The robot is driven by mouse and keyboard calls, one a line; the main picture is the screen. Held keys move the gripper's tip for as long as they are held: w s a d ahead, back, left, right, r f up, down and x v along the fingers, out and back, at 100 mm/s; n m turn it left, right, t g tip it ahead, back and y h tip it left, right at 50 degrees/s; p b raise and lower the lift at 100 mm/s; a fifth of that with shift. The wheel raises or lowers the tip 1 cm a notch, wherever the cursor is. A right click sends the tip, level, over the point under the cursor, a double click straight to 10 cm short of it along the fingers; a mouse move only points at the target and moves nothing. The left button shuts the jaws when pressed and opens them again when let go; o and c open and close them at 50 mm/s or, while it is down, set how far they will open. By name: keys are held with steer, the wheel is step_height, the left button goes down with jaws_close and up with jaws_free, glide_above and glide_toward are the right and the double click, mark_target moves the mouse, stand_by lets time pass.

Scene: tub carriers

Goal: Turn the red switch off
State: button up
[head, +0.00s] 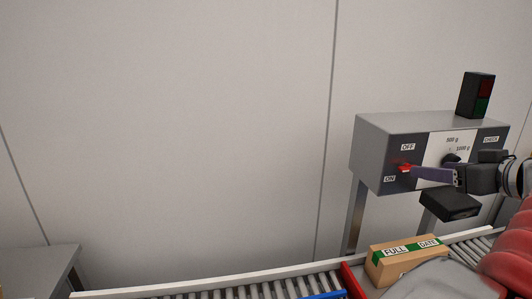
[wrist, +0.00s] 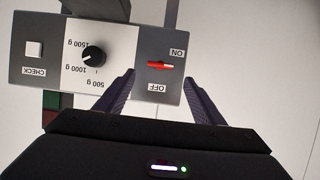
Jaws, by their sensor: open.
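The red switch (head: 405,168) is on the front of a grey control box (head: 377,140), between an OFF label above and an ON label below. In the wrist view, which is upside down, the red switch (wrist: 160,66) lies between the ON and OFF labels, and I cannot tell clearly which way it is set. My gripper (head: 415,170) points at the panel close to the switch. In the wrist view my gripper (wrist: 160,78) is open, with one finger on each side of the switch and a gap to both. Nothing is held.
A black dial (wrist: 94,56) and a white CHECK button (wrist: 34,49) share the panel. A red and green signal lamp (head: 476,95) stands on the box. Below are a roller conveyor (head: 215,291) and a cardboard box (head: 405,257) labelled FULL. The wall side at left is clear.

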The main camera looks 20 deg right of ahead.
mark_target(408, 168)
steer(key=x, duration=0.7)
steer(key=shift+w, duration=0.15)
steer(key=c, duration=1)
